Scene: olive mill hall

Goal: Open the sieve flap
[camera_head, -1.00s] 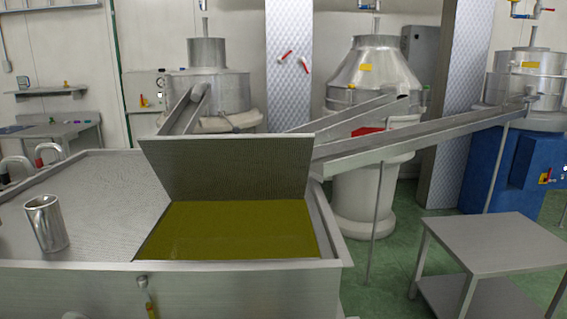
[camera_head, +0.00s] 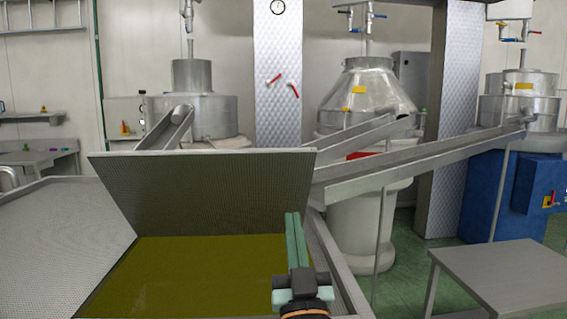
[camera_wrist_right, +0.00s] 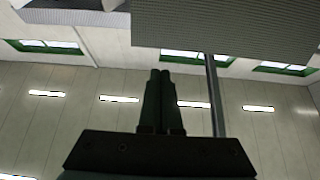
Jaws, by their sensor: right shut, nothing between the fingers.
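The sieve flap (camera_head: 205,190), a grey perforated metal panel, stands raised and leans slightly back at the rear of its opening in the steel tank. Olive-green oil (camera_head: 190,275) shows in the opening below it. My right gripper (camera_head: 292,217) is shut and empty, pointing up in front of the flap's right end. Whether it touches the flap is not clear. In the right wrist view the closed fingers (camera_wrist_right: 160,73) point up, and a grey perforated panel, apparently the flap (camera_wrist_right: 230,28), hangs across the top right. My left gripper is out of view.
The flat sieve cover (camera_head: 60,240) lies left of the opening. A metal chute (camera_head: 420,160) slopes down to the tank from the right. A low steel table (camera_head: 500,270) stands at the right. Steel vessels stand behind; green floor shows between.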

